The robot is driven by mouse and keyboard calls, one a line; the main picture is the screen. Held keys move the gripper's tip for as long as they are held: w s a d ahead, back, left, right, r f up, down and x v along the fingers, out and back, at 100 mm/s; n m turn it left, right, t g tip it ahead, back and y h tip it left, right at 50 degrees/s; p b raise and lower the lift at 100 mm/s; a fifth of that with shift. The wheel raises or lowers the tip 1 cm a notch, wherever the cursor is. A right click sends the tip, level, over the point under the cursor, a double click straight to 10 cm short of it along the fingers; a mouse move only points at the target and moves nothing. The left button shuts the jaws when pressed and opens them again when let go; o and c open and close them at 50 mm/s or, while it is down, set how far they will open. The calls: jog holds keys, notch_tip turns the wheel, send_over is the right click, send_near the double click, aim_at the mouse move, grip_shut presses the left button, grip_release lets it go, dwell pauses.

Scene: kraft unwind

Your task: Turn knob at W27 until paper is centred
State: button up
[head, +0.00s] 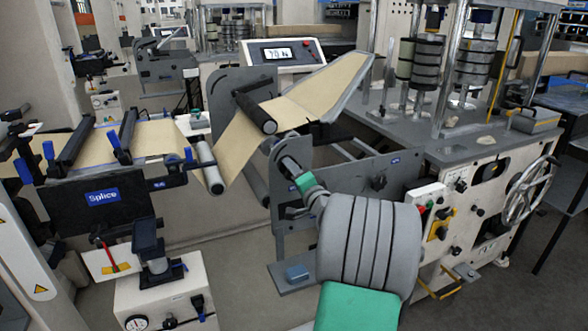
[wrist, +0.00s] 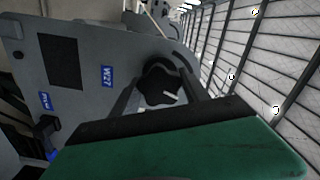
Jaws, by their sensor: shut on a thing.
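The W27 knob (wrist: 160,84) is black and lobed, on a grey plate beside the blue W27 label (wrist: 107,76) in the wrist view. My gripper (wrist: 158,92) is shut on it, one finger on each side. In the head view my gripper (head: 288,163) reaches the grey side plate below the rollers and hides the knob. The tan paper (head: 240,146) runs from the splice table over rollers and up onto a sloping plate. A grey strip of that plate (head: 352,80) shows along the paper's right edge.
A display (head: 284,53) stands behind the web. The splice table (head: 104,197) is at the left, with a pedestal unit (head: 160,285) in front. A large machine with a handwheel (head: 530,190) is at the right. Grey floor shows between them.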

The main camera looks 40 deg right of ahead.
jog(key=shift+m+p, duration=0.75)
jog(key=shift+m, duration=0.35)
jog(key=m+p, duration=0.4)
jog(key=shift+r+m, duration=0.1)
jog(key=shift+m, duration=0.2)
jog(key=shift+m+p, duration=0.5)
jog(key=shift+p, duration=0.05)
jog(key=m+p, duration=0.4)
jog(key=shift+m+p, duration=0.7)
jog(key=shift+m, duration=0.1)
jog(key=o, duration=1.4)
jog(key=shift+c, duration=0.2)
